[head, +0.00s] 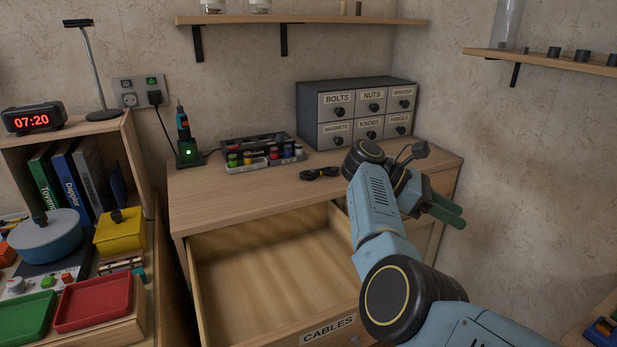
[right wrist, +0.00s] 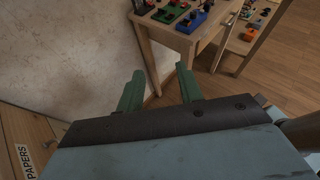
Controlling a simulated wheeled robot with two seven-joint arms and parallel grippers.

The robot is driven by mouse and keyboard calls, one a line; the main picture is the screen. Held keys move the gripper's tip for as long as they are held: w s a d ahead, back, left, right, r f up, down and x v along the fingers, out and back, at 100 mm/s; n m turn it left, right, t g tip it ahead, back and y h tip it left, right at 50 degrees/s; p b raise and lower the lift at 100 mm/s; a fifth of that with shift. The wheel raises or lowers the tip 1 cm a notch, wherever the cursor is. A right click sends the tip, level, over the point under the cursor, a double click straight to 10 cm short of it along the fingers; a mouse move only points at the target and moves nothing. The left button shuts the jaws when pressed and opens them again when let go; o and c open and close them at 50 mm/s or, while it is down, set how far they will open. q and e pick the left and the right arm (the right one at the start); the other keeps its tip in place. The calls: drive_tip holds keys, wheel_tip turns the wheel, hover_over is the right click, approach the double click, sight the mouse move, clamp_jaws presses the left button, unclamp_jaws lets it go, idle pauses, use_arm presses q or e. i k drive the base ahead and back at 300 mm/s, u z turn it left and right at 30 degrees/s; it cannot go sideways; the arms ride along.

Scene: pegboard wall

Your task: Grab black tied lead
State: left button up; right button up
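A small black looped bundle (head: 320,173), which looks like the tied lead, lies on the dresser top in front of the labelled organiser. My right gripper (head: 446,209) is to the right of it, past the dresser's right end, with my forearm between them. Its green fingers also show in the right wrist view (right wrist: 159,88), apart with nothing between them. The lead is not in the right wrist view. My left gripper is in no view.
The CABLES drawer (head: 328,331) is pulled open; its visible inside is empty. A tray of small jars (head: 262,163) and a green-lit charging stand (head: 188,153) stand left of the bundle. The organiser (head: 351,118) is behind. A wall is close to my right gripper.

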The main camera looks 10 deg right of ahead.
sight(310, 175)
drive_tip(key=u, duration=2.95)
drive_tip(key=k, duration=0.95)
drive_tip(key=z, duration=1.6)
drive_tip(key=i, duration=0.9)
drive_tip(key=z, duration=0.3)
